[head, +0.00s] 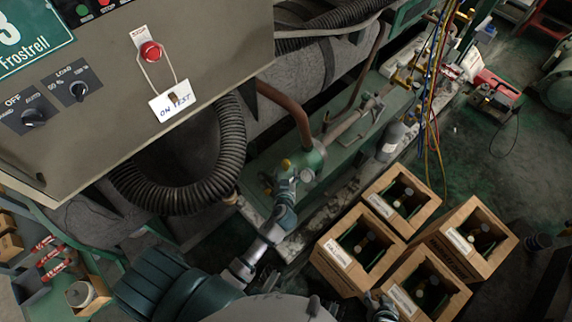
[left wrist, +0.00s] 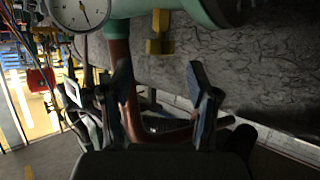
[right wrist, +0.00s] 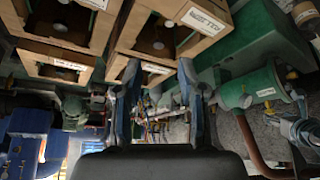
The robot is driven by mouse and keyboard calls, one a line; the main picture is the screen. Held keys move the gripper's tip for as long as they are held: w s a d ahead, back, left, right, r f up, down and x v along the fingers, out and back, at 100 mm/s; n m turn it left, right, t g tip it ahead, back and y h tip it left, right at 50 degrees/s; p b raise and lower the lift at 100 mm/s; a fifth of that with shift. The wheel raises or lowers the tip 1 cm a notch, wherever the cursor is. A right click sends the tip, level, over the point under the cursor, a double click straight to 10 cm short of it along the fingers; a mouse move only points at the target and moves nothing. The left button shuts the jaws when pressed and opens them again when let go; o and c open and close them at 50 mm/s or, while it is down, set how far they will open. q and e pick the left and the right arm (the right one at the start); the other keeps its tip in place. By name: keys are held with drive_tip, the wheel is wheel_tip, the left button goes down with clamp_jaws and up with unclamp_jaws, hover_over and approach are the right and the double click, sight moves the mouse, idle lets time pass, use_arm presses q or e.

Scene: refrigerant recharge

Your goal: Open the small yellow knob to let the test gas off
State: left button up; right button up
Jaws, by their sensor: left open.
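The small yellow knob (left wrist: 160,35) hangs from green pipework at the upper middle of the left wrist view, beyond my fingertips and apart from them. A small yellow part, seemingly the same knob (head: 286,163), shows on the green fitting in the head view. My left gripper (left wrist: 161,78) is open, its fingers below the knob with nothing between them. In the head view the left arm reaches the fitting, and its fingers are hard to make out. My right gripper (right wrist: 158,75) is open and empty; its arm shows at the head view's bottom edge.
A round gauge (left wrist: 80,12) sits left of the knob. The grey control panel (head: 170,75) with a red button overhangs at upper left. A black corrugated hose (head: 225,160) loops below it. Several cardboard boxes (head: 462,285) stand at lower right.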

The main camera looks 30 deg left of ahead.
sight(287, 165)
use_arm(q)
drive_tip(key=x, duration=0.3)
drive_tip(key=shift+w+d+f+b, duration=0.15)
drive_tip(key=shift+w+b, duration=0.15)
drive_tip(key=shift+w, duration=0.2)
drive_tip(key=shift+w+a+f, duration=0.2)
drive_tip(key=shift+w+a, duration=0.1)
drive_tip(key=shift+a, duration=0.25)
drive_tip(key=shift+a+f, duration=0.1)
drive_tip(key=shift+a, duration=0.2)
use_arm(e)
drive_tip(key=w, duration=0.1)
drive_tip(key=w+a+t, duration=0.1)
drive_tip(key=w+r, duration=0.1)
drive_tip(key=shift+a+t, duration=0.3)
drive_tip(key=shift+a, duration=0.05)
use_arm(q)
drive_tip(key=shift+d, duration=0.45)
clamp_jaws()
use_arm(e)
drive_tip(key=shift+w+d+f, duration=0.1)
drive_tip(key=shift+d+f, duration=0.1)
drive_tip(key=shift+d, duration=0.2)
